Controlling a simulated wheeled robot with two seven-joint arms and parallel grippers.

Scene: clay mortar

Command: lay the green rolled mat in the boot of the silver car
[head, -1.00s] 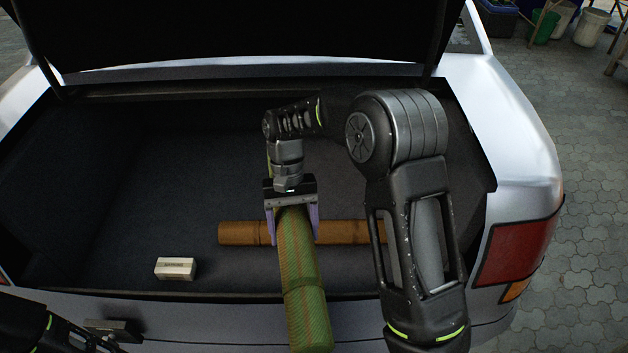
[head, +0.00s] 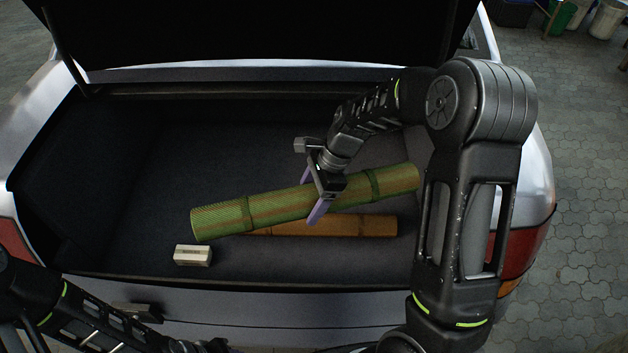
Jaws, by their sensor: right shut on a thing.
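The green rolled mat (head: 280,204) is tied with bands and lies almost crosswise in the picture, its right end higher. My right gripper (head: 318,210) is shut on it near its middle, with purple fingers on either side. The mat is over the open boot (head: 130,165) of the silver car (head: 535,165), above an orange-brown roll that it partly covers. I cannot tell whether the two touch. My left arm is at the bottom left; its gripper (head: 205,346) is at the bottom edge, cut off, and its jaws cannot be made out.
The orange-brown roll (head: 340,225) lies on the boot floor. A small pale box (head: 192,255) stands near the boot's front sill, left of it. The left and back of the boot floor are clear. The raised lid (head: 250,30) hangs over the back.

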